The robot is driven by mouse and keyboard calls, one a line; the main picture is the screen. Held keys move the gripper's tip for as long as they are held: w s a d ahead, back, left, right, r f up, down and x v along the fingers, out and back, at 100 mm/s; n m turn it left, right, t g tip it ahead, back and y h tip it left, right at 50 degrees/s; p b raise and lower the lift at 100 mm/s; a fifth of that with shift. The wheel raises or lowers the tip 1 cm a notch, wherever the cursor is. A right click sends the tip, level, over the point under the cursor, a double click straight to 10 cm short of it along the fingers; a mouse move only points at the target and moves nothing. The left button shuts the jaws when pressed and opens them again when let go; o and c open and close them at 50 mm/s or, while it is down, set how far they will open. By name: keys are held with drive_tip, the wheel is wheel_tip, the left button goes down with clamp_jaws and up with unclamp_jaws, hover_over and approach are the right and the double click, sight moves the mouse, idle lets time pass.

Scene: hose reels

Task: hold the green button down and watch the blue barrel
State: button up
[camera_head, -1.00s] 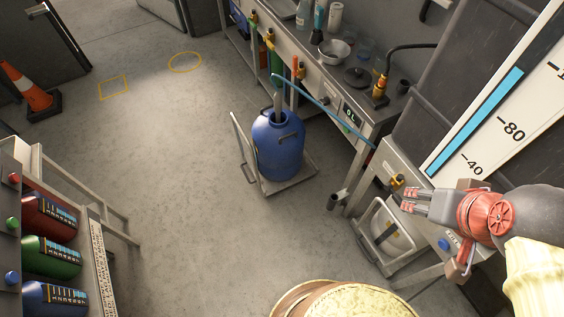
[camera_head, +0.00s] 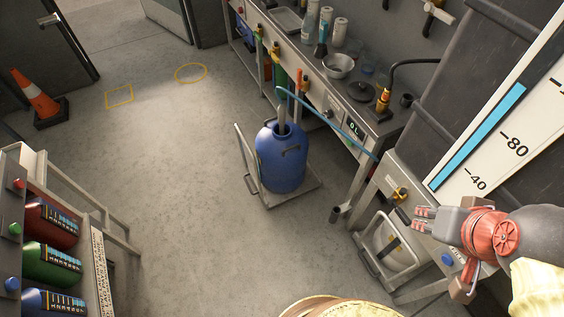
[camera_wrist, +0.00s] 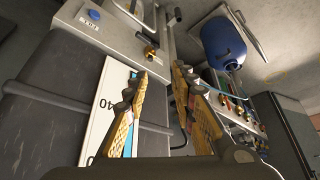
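A green button (camera_head: 15,228) sits between a red and a blue one on the rack panel at the left edge of the head view. The blue barrel (camera_head: 281,162) stands upright on a low trolley (camera_head: 292,196) in the middle; it also shows in the wrist view (camera_wrist: 223,42). A blue hose (camera_head: 335,120) runs above the barrel, and a grey nozzle-like piece stands in its top. My gripper (camera_head: 424,220) is at the right, far from the green button, beside the bench-end panel. Its fingers are apart and empty in the wrist view (camera_wrist: 160,76).
A blue button (camera_head: 447,258) is on the panel by my gripper. A small display (camera_head: 356,130) reads 0 L. A large gauge board (camera_head: 500,130) with a blue bar stands at right. Red, green and blue bottles lie in the left rack. The floor between is clear, with a cone (camera_head: 38,98) behind.

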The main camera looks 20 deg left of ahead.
clamp_jaws()
idle(1.4)
